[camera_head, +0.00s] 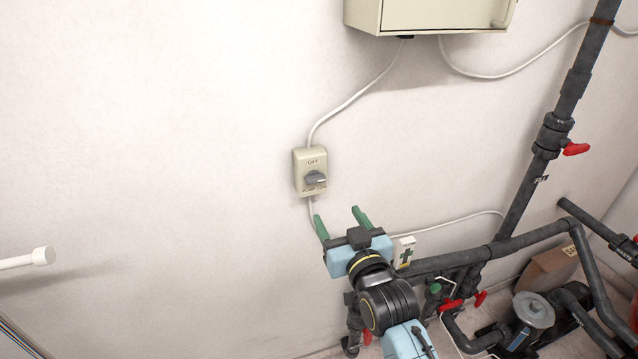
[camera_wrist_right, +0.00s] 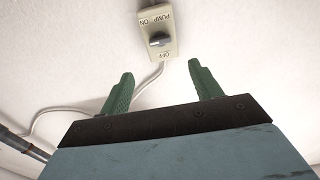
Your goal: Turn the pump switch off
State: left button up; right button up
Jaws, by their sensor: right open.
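My left gripper is not in view.
A beige cabinet (camera_head: 430,14) hangs above, with a white cable (camera_head: 352,99) running down to the switch. Dark pipes (camera_head: 520,205) with red valve handles (camera_head: 576,149) and a pump (camera_head: 533,312) stand at right. The wall left of the switch is clear.

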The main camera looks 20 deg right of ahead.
aim_at(317, 181)
jog(key=w, duration=1.2)
jog(key=shift+w+a+f, duration=0.1)
jog(key=shift+w+a, duration=0.15)
jog(key=shift+w, duration=0.1)
jog(key=c, duration=1)
